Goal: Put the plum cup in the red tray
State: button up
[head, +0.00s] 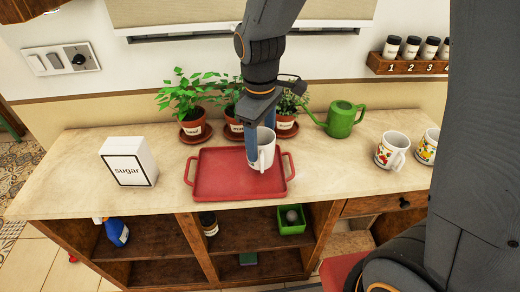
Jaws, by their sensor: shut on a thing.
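The red tray (215,178) lies on the shelf's top in the middle, with a handle at each side. My gripper (259,143) points down over the right part of the tray. It is shut on a white cup (267,157), whose handle faces right. The cup is upright and shows in front of the tray's back right part. I cannot tell whether its base touches the tray. No plum picture shows on its visible side, and a finger hides part of it.
Several potted plants (192,132) stand behind the tray, and a green watering can (342,119) stands to their right. A sugar box (128,162) is at the left. Two patterned mugs, one nearer (391,151) and one farther right (427,147), stand on the right.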

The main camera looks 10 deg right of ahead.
aim_at(261, 151)
jog(key=shift+f, duration=1.8)
jog(key=shift+f, duration=0.15)
jog(key=o, duration=1.2)
jog(key=shift+o, duration=0.2)
notch_tip(261, 151, up, 12)
jog(key=b, duration=0.2)
jog(key=s+d+f+m, duration=0.7)
jog(key=d+f+m, duration=0.2)
jog(key=d, duration=0.3)
jog(key=shift+s+f+m+t, duration=0.25)
jog(key=shift+s+m+t, duration=0.15)
jog(key=shift+m, duration=0.4)
